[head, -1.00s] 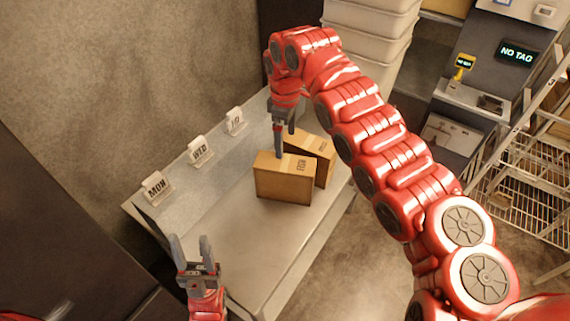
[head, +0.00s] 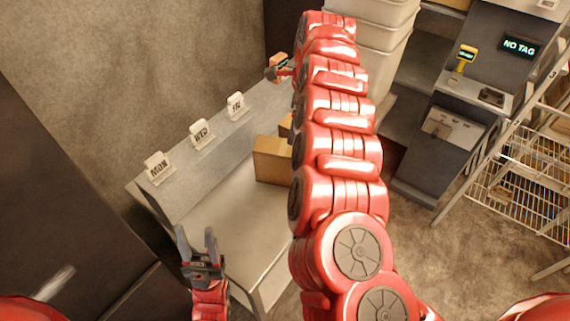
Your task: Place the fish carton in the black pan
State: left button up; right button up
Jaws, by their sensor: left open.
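The brown fish carton (head: 272,160) stands upright on the grey bench; my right arm crosses in front of its right side and hides its label. My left gripper (head: 196,246) is open and empty near the bench's front left, apart from the carton. My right gripper (head: 277,69) shows only partly beyond the bench's far end, past the carton. A small brown-orange thing with a dark face shows at its fingers; I cannot tell whether it is held. No black pan can be made out.
A second brown carton (head: 286,124) stands behind the fish carton, mostly hidden. Day signs such as MON (head: 158,168) line the bench's raised back ledge. White bins (head: 374,45) are stacked beyond my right arm. A wire rack (head: 530,180) stands right. The bench's near half (head: 235,215) is clear.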

aim_at(288, 147)
jog(key=f, duration=0.1)
jog(key=f+p, duration=0.1)
jog(key=f, duration=0.2)
jog(key=shift+a+p, duration=0.3)
jog(key=shift+a, duration=0.05)
jog(key=f, duration=0.5)
jog(key=a+f+b, duration=0.1)
jog(key=f, duration=0.1)
jog(key=shift+w+f, duration=0.15)
jog(key=shift+w, duration=0.1)
jog(key=shift+w+a+f+p, duration=0.1)
jog(key=shift+a+f+p, duration=0.15)
jog(key=shift+f+p, duration=0.15)
jog(key=shift+w+a+f+p, duration=0.1)
jog(key=shift+a+f+p, duration=0.25)
jog(key=shift+f, duration=0.3)
jog(key=shift+w+a+f+p, duration=0.15)
jog(key=shift+f+p, duration=0.25)
jog(key=shift+f, duration=0.2)
jog(key=shift+s+a+f, duration=0.1)
jog(key=shift+a+f, duration=0.05)
jog(key=shift+f, duration=0.75)
grip_shut()
